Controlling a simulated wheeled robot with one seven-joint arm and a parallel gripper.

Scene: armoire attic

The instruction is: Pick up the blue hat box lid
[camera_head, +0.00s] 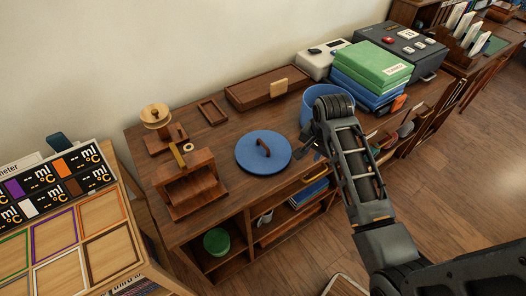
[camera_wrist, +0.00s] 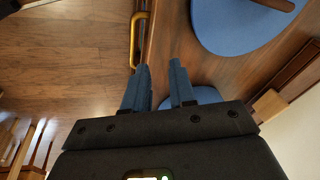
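The blue hat box lid (camera_head: 263,152) lies flat on the wooden cabinet top, with a brown bar handle (camera_head: 264,147) across its middle. The lid also shows in the wrist view (camera_wrist: 235,30) at the upper right, beyond my fingers and apart from them. My gripper (camera_wrist: 160,78) is open and empty, over the cabinet's front edge, to the right of the lid in the head view. A blue round box (camera_head: 312,100) stands behind my arm, partly hidden by it.
A wooden stand (camera_head: 190,185) is left of the lid. A long wooden box (camera_head: 262,93) lies behind it. Green and blue boxes (camera_head: 370,65) are stacked at the right. A brass handle (camera_wrist: 137,35) sticks out from the cabinet front near my fingers.

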